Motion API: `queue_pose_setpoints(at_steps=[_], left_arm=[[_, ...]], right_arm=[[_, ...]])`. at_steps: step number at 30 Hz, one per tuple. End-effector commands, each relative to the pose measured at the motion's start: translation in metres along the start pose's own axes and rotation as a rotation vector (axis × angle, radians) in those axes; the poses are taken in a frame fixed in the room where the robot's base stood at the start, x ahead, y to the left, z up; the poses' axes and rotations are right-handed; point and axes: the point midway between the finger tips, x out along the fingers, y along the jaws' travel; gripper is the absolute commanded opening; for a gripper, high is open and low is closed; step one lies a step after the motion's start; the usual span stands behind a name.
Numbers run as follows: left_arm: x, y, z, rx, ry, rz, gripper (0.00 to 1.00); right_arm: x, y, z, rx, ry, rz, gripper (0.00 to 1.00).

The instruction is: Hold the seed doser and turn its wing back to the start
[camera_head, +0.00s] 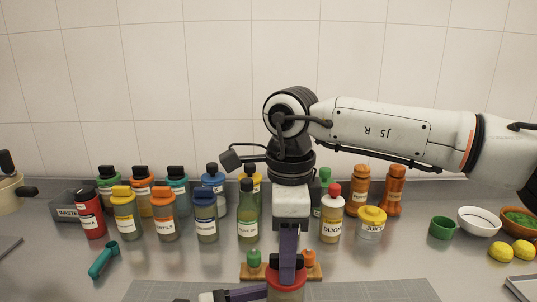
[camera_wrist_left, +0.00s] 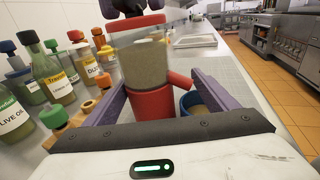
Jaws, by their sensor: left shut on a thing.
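The seed doser (camera_wrist_left: 147,65) stands upright in the left wrist view. It has a clear middle full of pale seeds, a red top, a red base and a red side spout. In the head view its red top (camera_head: 285,277) shows at the bottom edge. My left gripper (camera_wrist_left: 158,84) is shut on the doser, with one purple finger on each side. My right gripper (camera_head: 288,256) points straight down onto the doser's top, its purple finger seen edge-on. The wing is hidden at the right gripper, and I cannot tell whether those jaws are closed on it.
A blue cup (camera_wrist_left: 194,107) stands beside the doser's spout. Several labelled bottles (camera_head: 206,217) line the back, with a green cup (camera_head: 442,228), white bowl (camera_head: 479,220) and lemons (camera_head: 501,251) at right. A wooden rack (camera_head: 254,273) stands close behind the doser.

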Motion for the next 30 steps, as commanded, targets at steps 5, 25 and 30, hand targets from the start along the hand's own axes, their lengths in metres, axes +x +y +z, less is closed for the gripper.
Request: queue_pose_setpoints(at_steps=[5, 25, 30], left_arm=[[0.000, -0.001, -0.001, -0.001, 0.001, -0.002, 0.53], [0.000, -0.001, -0.001, -0.001, 0.001, -0.001, 0.53], [0.000, -0.001, -0.001, -0.001, 0.001, -0.001, 0.53]], right_arm=[[-0.001, 0.000, 0.000, 0.000, 0.000, 0.001, 0.38], [-0.058, 0.001, 0.001, -0.001, 0.001, 0.002, 0.38], [-0.059, 0.001, 0.000, 0.000, 0.001, 0.002, 0.38]])
